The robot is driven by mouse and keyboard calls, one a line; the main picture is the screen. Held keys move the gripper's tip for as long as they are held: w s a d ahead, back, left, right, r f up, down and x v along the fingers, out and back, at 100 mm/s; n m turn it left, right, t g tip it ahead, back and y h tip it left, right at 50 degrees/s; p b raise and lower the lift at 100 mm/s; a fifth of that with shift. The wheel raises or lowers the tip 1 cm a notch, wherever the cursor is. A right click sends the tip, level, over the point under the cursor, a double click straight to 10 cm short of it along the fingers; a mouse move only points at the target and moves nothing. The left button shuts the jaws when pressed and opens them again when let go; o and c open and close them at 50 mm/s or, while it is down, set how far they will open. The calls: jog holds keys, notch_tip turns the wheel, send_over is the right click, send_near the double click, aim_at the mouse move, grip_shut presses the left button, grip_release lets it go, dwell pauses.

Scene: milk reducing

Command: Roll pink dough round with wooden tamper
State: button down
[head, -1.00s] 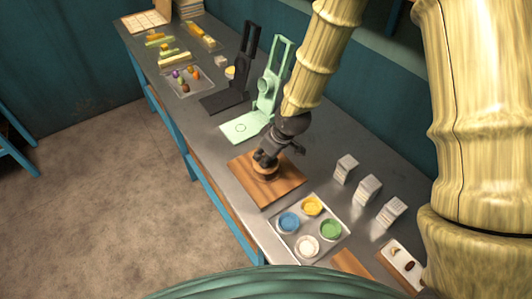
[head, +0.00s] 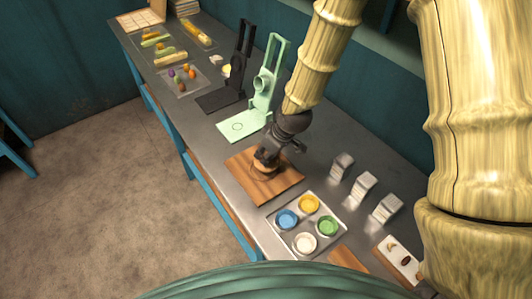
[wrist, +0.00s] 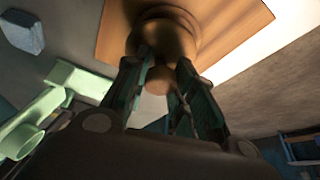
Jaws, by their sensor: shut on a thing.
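The wooden tamper (head: 264,171) is upright, or nearly so, over the brown wooden board (head: 290,184) in the head view. In the wrist view the tamper's round knob (wrist: 158,81) is between my fingers, with its wide round base (wrist: 178,30) against the board (wrist: 235,25). My gripper (head: 265,158) is shut on the tamper; it also shows in the wrist view (wrist: 160,85). I cannot see any pink dough; whatever lies under the tamper is hidden by its base and my gripper.
A mint-green press (head: 244,124) and a black press (head: 221,99) stand behind the board. A tray with several coloured bowls (head: 336,212) sits to the front right. Grey stacked blocks (head: 363,186) stand to the right. Bare metal table (head: 325,143) lies beyond the board.

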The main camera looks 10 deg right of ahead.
jog(key=shift+w, duration=0.3)
jog(key=shift+w+a, duration=0.15)
jog(key=shift+a, duration=0.05)
jog(key=shift+a+r+p, duration=0.1)
jog(key=shift+a+p, duration=0.2)
jog(key=shift+a, duration=0.05)
jog(key=shift+s+a, duration=0.1)
jog(key=shift+s, duration=0.3)
jog(key=shift+s+d, duration=0.2)
jog(key=shift+d+p, duration=0.3)
jog(key=shift+w+d, duration=0.15)
dwell(0.4)
jog(key=shift+w, duration=0.3)
jog(key=shift+w+a, duration=0.1)
jog(key=shift+a, duration=0.35)
